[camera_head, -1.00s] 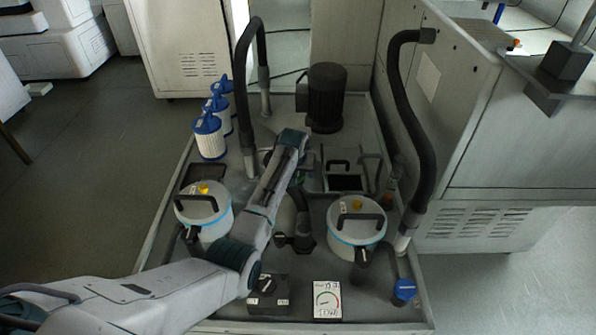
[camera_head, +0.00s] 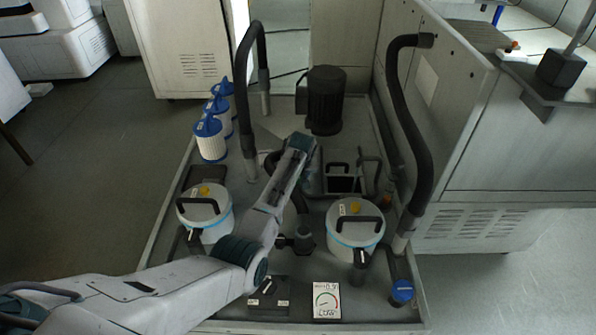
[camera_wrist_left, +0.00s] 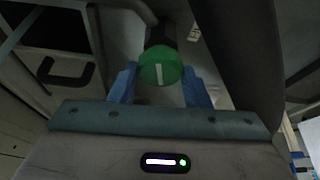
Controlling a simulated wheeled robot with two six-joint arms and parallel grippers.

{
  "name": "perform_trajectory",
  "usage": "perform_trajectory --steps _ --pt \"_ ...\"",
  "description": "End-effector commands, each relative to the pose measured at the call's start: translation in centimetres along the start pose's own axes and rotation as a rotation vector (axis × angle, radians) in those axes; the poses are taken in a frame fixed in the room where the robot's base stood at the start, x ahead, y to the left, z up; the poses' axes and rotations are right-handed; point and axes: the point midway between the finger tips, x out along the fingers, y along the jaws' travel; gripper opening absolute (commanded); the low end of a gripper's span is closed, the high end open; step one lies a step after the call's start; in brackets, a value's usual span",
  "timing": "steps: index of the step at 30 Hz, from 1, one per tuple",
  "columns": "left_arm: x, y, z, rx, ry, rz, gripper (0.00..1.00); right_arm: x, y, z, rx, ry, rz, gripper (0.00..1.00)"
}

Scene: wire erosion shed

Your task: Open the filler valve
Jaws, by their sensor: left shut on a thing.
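A round green knob (camera_wrist_left: 160,66) with a white line on its face shows in the left wrist view, on a dark body. The line stands about upright in that view. My left gripper (camera_wrist_left: 160,84) has its two blue fingers on either side of the knob and is shut on it. In the head view my left arm reaches in from the lower left to the middle of the tray, and its wrist hides the knob and fingertips. I cannot tell whether this knob is the filler valve. My right gripper is in neither view.
A grey tray (camera_head: 165,236) holds two white lidded canisters (camera_head: 353,238) (camera_head: 214,226), a black motor (camera_head: 326,98), blue-capped filters (camera_head: 209,140), and black hoses (camera_head: 243,85) (camera_head: 398,105). A dial card (camera_head: 326,300) and dark switch box (camera_head: 268,300) sit at the front.

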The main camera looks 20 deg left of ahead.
Motion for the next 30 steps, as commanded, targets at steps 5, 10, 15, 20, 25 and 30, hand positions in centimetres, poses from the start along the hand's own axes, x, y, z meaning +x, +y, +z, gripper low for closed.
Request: perform_trajectory --steps 5,10,15,20,25,30 --pt "-0.1 0.2 -0.1 -0.148 0.001 -0.061 0.20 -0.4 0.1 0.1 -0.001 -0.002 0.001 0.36" --pt "0.1 0.3 -0.1 -0.285 0.002 -0.119 0.20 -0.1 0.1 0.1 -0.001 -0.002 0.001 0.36" --pt "0.1 0.4 -0.1 -0.404 0.003 -0.166 0.20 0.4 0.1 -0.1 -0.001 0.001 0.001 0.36" --pt "0.1 0.4 -0.2 -0.488 0.003 -0.201 0.20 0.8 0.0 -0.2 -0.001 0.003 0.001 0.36" --pt "0.1 0.4 -0.2 -0.546 0.002 -0.226 0.20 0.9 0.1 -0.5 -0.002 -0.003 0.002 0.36" --pt "0.0 0.4 -0.2 -0.574 0.003 -0.237 0.20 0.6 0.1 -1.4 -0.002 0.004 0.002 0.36"
